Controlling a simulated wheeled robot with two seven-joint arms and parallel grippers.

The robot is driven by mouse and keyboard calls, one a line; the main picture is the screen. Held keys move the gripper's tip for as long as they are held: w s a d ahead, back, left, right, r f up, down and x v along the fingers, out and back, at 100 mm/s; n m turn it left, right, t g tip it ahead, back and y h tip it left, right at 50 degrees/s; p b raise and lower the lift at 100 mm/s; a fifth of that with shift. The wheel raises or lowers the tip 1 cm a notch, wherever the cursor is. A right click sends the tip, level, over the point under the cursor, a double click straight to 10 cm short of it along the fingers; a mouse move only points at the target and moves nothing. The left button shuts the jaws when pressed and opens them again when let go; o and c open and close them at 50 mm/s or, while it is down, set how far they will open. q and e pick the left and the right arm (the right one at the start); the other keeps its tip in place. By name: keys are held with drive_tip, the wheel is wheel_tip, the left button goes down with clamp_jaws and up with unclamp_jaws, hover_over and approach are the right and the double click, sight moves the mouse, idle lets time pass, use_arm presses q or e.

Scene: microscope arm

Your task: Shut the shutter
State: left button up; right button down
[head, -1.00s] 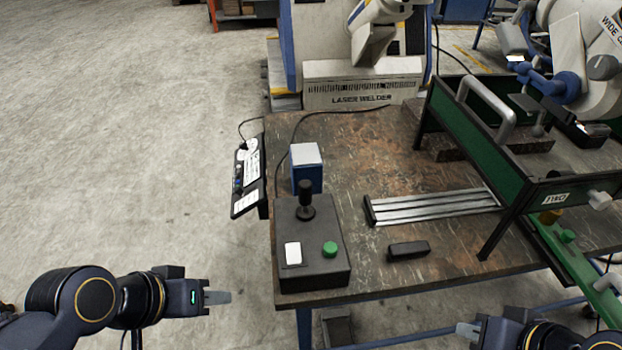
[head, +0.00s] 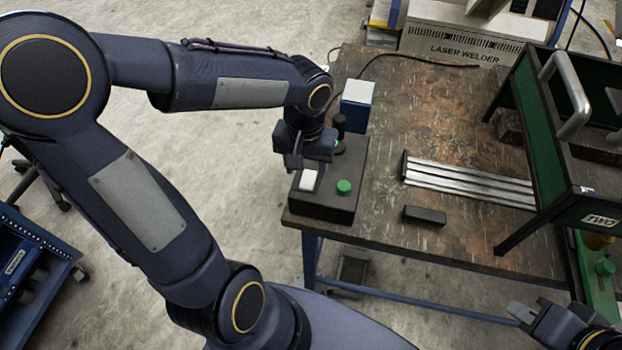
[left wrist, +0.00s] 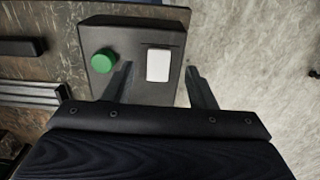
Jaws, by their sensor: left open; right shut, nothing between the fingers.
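The dark control box (head: 325,208) sits at the table's near left corner. It carries a white rocker switch (head: 308,181), a green button (head: 343,187) and a black joystick (head: 339,124), partly hidden behind my left gripper. My left gripper (head: 309,166) is open and points down over the box at the switch. In the left wrist view, the white switch (left wrist: 158,65) lies between its two fingers (left wrist: 160,72), and the green button (left wrist: 104,62) is left of them. Contact cannot be told. My right gripper (head: 520,312) is shut and empty, off the table's front edge.
A blue and white box (head: 357,105) stands behind the control box. A slotted metal rail (head: 465,184) and a small black block (head: 424,215) lie to the right. A green-sided frame with a handle (head: 565,95) stands at the table's right.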

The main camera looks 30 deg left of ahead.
sight(306, 186)
use_arm(q)
wheel_tip(306, 186, down, 5)
drive_tip(key=shift+f, duration=0.1)
drive_tip(key=shift+d, duration=0.1)
